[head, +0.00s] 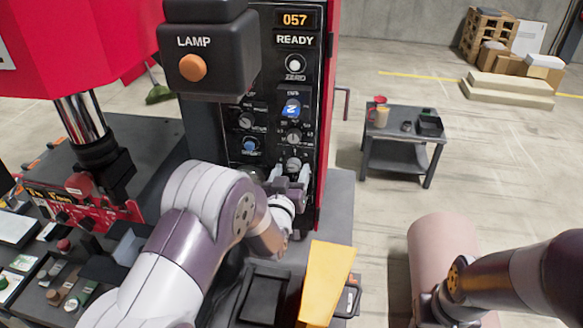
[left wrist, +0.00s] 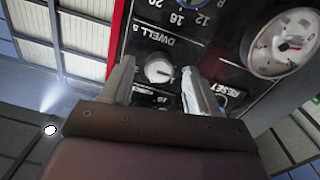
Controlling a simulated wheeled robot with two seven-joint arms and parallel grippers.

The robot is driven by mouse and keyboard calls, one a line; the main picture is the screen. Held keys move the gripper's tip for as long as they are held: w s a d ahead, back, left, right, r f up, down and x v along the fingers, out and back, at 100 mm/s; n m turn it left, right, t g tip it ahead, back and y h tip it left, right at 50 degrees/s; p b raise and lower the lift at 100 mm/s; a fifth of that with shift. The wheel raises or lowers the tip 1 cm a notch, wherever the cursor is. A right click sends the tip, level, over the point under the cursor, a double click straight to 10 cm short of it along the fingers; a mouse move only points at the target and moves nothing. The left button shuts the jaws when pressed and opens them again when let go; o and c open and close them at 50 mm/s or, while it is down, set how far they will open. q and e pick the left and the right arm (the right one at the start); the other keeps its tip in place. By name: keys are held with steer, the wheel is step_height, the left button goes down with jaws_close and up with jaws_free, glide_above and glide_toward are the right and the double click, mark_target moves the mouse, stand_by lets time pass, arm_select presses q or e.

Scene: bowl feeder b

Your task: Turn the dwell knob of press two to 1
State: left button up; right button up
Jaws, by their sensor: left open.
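The dwell knob (left wrist: 159,71) is a small, pale round knob on a black panel, beside the label "DWELL S" in the left wrist view. My left gripper (left wrist: 157,82) is open, with one finger on each side of the knob; I cannot tell whether either finger touches it. The knob's pointer setting is too small to read. In the head view my left gripper (head: 291,180) is at the lower part of the control panel (head: 268,88), just below a light knob (head: 293,164). My right gripper is not in view.
A lamp box (head: 208,50) with an orange button overhangs the panel's upper left. A grey cart (head: 402,138) stands on open floor beyond.

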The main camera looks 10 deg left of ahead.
arm_select(q)
steer(key=shift+r, duration=0.1)
steer(key=shift+w, duration=0.15)
steer(key=c, duration=1)
steer(key=shift+c, duration=0.2)
